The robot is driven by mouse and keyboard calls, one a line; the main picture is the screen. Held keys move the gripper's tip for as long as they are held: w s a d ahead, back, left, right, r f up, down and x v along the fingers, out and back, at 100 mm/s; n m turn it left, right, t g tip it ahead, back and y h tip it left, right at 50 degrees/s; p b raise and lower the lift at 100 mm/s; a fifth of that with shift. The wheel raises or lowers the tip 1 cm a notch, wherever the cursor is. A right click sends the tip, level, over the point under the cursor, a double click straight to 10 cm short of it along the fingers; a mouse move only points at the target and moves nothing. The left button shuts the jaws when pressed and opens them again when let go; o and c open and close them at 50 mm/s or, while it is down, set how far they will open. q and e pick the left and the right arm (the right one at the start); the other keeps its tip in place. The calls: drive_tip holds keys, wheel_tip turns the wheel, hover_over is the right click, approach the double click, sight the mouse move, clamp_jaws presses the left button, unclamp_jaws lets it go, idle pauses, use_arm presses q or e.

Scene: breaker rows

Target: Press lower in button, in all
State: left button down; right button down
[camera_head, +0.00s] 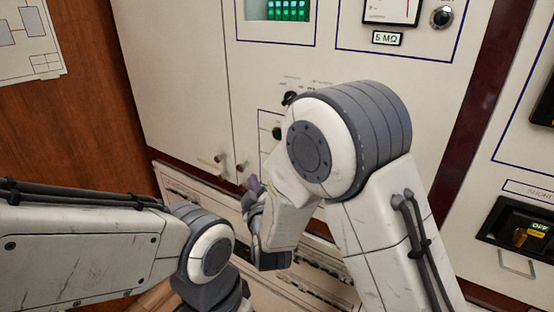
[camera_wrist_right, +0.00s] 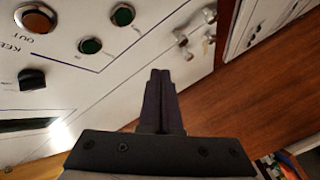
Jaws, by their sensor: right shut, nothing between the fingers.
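Two green round buttons show on the cream panel in the right wrist view: one (camera_wrist_right: 90,46) has a tiny label beside it that I cannot read well, the other (camera_wrist_right: 122,15) sits nearer the top edge. In the head view a green button (camera_head: 277,133) shows just left of my right arm; I cannot tell which of the two it is. My right gripper (camera_wrist_right: 161,73) is shut and empty, its fingertips over the panel and apart from both buttons in the picture. In the head view it (camera_head: 254,186) is partly hidden by my wrist. My left gripper is below the frame.
An orange button (camera_wrist_right: 34,17) marked OUT and a black knob (camera_wrist_right: 32,79) are on the same panel. Metal latches (camera_wrist_right: 182,42) stick out near the panel's edge. A meter (camera_head: 391,10) is above; a wooden wall (camera_head: 70,130) is at left.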

drive_tip(key=w+d, duration=0.5)
drive_tip(key=w, duration=0.2)
idle(0.3)
drive_tip(key=shift+d, duration=0.1)
idle(1.8)
drive_tip(key=shift+w+d, duration=0.15)
drive_tip(key=shift+w, duration=0.15)
drive_tip(key=shift+w+d+b, duration=0.3)
idle(0.7)
drive_tip(key=shift+s+a, duration=0.1)
drive_tip(key=shift+a, duration=0.05)
drive_tip(key=shift+s+a, duration=0.35)
drive_tip(key=shift+s, duration=0.2)
